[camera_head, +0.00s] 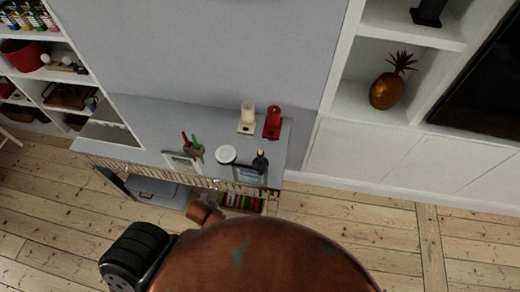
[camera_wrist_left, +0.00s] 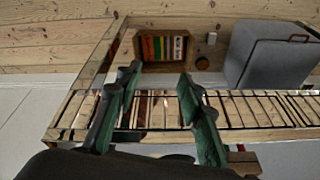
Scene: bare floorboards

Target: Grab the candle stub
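A small pale upright object (camera_wrist_left: 211,38), possibly the candle stub, stands in the left wrist view just right of a wooden crate (camera_wrist_left: 139,66). It is too small for me to be sure. My left gripper (camera_wrist_left: 158,76) is open, its two dark green fingers spread apart with nothing between them. It is over the slatted wooden edge of the low unit, nearer the camera than the pale object and to its left. My right gripper shows in neither view.
A small round brown item (camera_wrist_left: 202,63) lies by the crate, and a grey case (camera_wrist_left: 270,62) stands to the right. The grey top (camera_head: 150,115) holds a cream appliance (camera_head: 247,118), red appliance (camera_head: 272,122), white plate (camera_head: 226,154) and dark bottle (camera_head: 260,162). Floorboards at right are clear.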

